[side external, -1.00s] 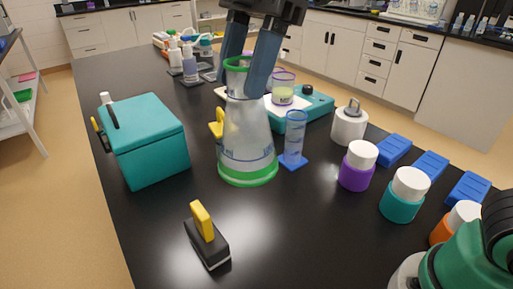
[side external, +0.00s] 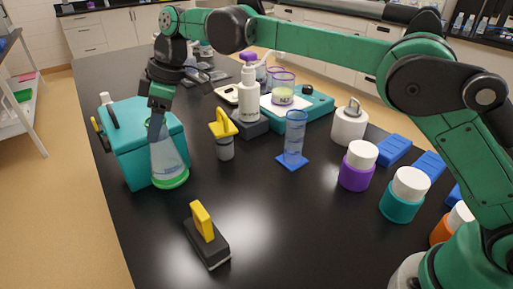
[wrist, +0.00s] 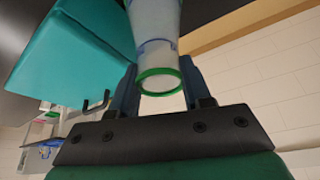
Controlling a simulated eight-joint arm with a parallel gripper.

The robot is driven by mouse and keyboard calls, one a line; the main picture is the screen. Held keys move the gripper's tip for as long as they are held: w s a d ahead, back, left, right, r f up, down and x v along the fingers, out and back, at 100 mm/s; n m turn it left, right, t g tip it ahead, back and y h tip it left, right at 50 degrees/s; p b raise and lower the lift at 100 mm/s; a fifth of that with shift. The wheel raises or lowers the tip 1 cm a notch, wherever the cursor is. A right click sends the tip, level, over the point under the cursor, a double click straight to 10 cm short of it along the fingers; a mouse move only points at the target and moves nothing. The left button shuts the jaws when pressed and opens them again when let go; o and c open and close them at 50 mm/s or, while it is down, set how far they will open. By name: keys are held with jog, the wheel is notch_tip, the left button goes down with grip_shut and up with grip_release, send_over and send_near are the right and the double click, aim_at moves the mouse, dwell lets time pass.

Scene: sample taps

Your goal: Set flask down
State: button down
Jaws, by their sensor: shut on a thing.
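The flask (side external: 167,158), clear and conical with a green ring around its base, is at the left in the side view, overlapping the front right side of the teal box. It leans slightly. I cannot tell whether its base touches the black table or hangs just above. My gripper (side external: 157,121) is shut on the flask's neck from above. In the wrist view, the flask (wrist: 157,25) sits between the two fingers (wrist: 160,92), with its green rim towards the camera.
The teal box (side external: 136,117) stands close beside the flask. A yellow-handled item (side external: 223,133), a blue-based cylinder (side external: 294,140) and a white pump bottle (side external: 248,95) stand to the right. A black block with a yellow handle (side external: 206,236) lies in front. The table between is clear.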

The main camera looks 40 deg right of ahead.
aim_at(164, 151)
jog(key=shift+f, duration=3)
jog(key=shift+c, duration=2)
grip_release()
jog(key=shift+f, duration=0.15)
jog(key=v, duration=1.2)
jog(key=s+d+r+m+t+h, duration=0.1)
jog(key=s+d+m+t, duration=0.1)
jog(key=s+d+m, duration=0.55)
jog(key=s+d+f+m+t+h, duration=0.3)
jog(key=s+d+f+m, duration=0.3)
jog(key=s+d+f, duration=0.2)
jog(key=shift+s+d+f, duration=0.15)
jog(key=shift+s+d, duration=0.8)
jog(key=shift+s, duration=0.1)
